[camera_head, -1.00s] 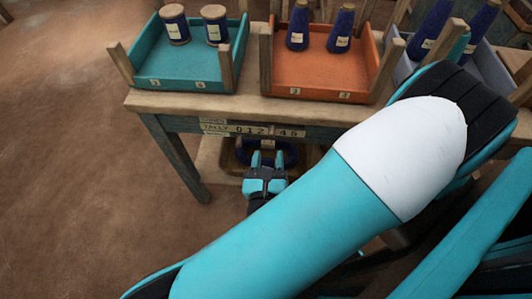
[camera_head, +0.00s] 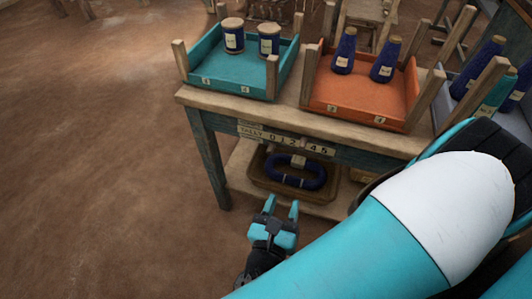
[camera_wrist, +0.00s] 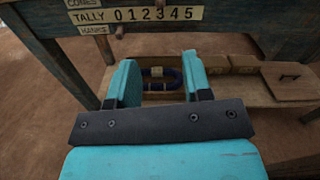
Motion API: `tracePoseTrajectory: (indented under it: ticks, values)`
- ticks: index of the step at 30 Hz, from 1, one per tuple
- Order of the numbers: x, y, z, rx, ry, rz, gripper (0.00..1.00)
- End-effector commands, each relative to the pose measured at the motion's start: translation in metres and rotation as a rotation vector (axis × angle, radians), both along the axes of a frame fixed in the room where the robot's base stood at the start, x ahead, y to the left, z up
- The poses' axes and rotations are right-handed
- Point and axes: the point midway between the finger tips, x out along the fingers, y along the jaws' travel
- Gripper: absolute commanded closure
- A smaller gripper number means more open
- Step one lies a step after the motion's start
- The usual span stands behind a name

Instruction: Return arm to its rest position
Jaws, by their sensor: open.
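My gripper (camera_head: 283,211) is open and empty in the head view, with its two teal fingers apart. It is in front of the table's lower shelf, to the left of my large teal and white arm link. In the wrist view my gripper (camera_wrist: 160,80) points toward the shelf, with nothing between its fingers. A dark blue hank (camera_head: 297,180) lies in a wooden tray (camera_head: 262,188) on that shelf, beyond the fingertips. The hank (camera_wrist: 172,72) is partly hidden by the fingers in the wrist view.
The table (camera_head: 210,150) carries a teal tray (camera_head: 235,80) with two spools and an orange tray (camera_head: 360,97) with two blue cones. A grey tray (camera_head: 443,112) with more cones is at right. A tally board (camera_wrist: 135,16) is on the table front. Open floor (camera_head: 90,200) lies left.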

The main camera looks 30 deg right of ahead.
Motion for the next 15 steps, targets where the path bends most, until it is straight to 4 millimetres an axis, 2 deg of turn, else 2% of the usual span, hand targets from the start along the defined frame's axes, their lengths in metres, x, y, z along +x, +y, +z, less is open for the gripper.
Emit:
tracePoseTrajectory:
  ticks: [8, 11, 15]
  values:
    - [0.001, 0.0, 0.004, 0.036, 0.011, -0.04, 0.55]
    - [0.001, 0.002, 0.014, 0.139, 0.039, -0.147, 0.55]
    - [0.002, 0.008, 0.04, 0.38, 0.09, -0.397, 0.55]
